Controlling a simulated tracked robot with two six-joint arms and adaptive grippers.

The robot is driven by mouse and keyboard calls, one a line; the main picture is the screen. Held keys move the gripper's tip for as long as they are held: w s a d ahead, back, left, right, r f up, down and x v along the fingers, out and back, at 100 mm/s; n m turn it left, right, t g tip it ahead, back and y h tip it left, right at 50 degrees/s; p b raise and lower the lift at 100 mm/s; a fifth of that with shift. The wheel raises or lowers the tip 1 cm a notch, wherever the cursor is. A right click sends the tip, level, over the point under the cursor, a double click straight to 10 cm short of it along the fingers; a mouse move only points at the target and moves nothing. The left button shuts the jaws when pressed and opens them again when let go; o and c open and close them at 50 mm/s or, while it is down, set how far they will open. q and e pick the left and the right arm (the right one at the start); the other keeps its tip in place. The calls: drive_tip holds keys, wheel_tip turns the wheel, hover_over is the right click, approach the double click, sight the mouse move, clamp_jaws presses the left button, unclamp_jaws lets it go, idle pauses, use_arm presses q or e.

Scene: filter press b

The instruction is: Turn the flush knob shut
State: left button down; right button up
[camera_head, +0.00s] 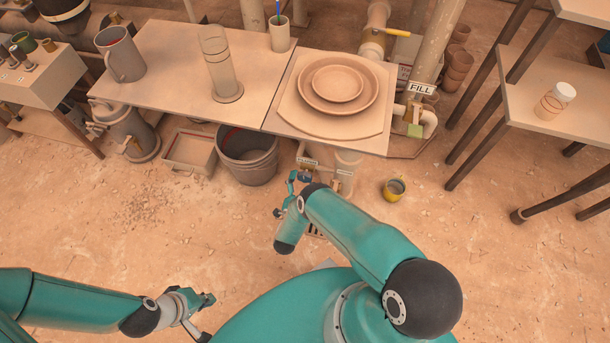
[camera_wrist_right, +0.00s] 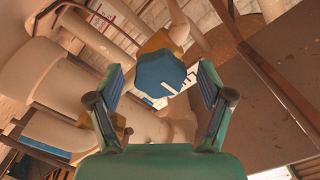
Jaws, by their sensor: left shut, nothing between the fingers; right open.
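A blue, many-sided knob (camera_wrist_right: 165,72) sits on a brass-coloured valve body in the right wrist view, with a white label partly hidden behind it. I take it for the flush knob. My right gripper (camera_wrist_right: 160,88) is open, its two fingers on either side of the knob in that view, with visible gaps. I cannot tell how deep the knob is between them. In the head view my right gripper (camera_head: 296,183) is small and partly hidden by its arm, below the small pipe labels under the table. My left gripper (camera_head: 207,300) is shut and empty, low at the left over the floor.
The table (camera_head: 180,85) above the pipes carries a jug, a clear cylinder and stacked plates (camera_head: 338,84). A grey bucket (camera_head: 248,155) stands left of the pipes, a yellow cup (camera_head: 394,189) right of them. A FILL label (camera_head: 421,88) is on the pipe at right. Open floor lies left.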

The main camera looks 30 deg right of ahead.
drive_tip(key=shift+w+d, duration=0.3)
drive_tip(key=shift+w, duration=0.05)
drive_tip(key=shift+d, duration=0.1)
drive_tip(key=shift+s, duration=0.1)
drive_tip(key=c, duration=1.2)
drive_tip(key=shift+d+m, duration=0.1)
drive_tip(key=shift+m, duration=0.3)
drive_tip(key=o, duration=1.2)
drive_tip(key=shift+r, duration=0.1)
